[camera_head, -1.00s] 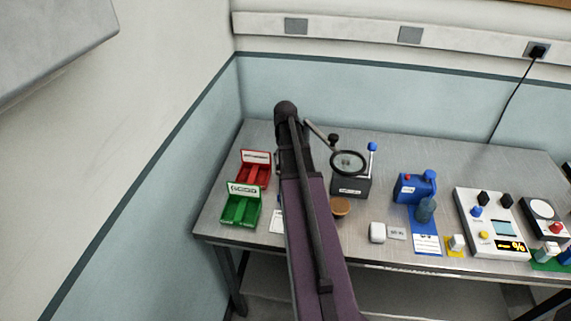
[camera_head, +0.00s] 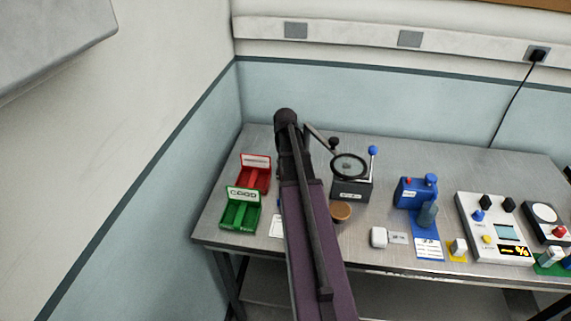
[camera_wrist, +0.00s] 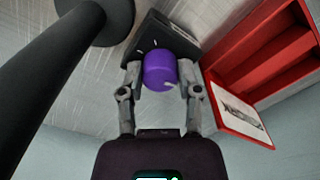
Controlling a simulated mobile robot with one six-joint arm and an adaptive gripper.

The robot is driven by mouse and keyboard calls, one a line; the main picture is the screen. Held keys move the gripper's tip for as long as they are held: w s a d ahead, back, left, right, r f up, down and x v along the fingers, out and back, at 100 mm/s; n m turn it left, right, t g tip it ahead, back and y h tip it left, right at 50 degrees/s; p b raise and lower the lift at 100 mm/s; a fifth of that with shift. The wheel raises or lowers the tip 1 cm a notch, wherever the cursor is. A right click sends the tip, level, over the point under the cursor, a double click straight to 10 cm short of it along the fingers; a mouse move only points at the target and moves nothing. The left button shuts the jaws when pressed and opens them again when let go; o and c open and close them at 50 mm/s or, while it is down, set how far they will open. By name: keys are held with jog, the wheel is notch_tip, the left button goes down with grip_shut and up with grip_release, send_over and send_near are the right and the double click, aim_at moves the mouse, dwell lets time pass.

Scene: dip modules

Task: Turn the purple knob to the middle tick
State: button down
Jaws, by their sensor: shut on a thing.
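The purple knob (camera_wrist: 159,70) shows in the wrist view, with a white mark near its lower right rim. It sits on a dark box (camera_wrist: 160,34) with white tick lines beside the knob. My gripper (camera_wrist: 161,74) is shut on the knob, one finger at each side. Which tick the knob's mark lines up with I cannot tell. In the head view my arm hides the knob and its box.
The red bin (camera_wrist: 255,70) stands close to the right of my gripper in the wrist view; it also shows in the head view (camera_head: 254,174). A green bin (camera_head: 240,210), a magnifier stand (camera_head: 351,189) and a blue device (camera_head: 414,191) share the metal table.

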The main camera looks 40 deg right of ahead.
jog(key=shift+m, duration=0.4)
jog(key=m, duration=0.9)
jog(key=shift+m, duration=0.3)
jog(key=m, duration=0.5)
jog(key=shift+m, duration=0.3)
jog(key=m, duration=0.5)
jog(key=shift+c, duration=1.5)
grip_release()
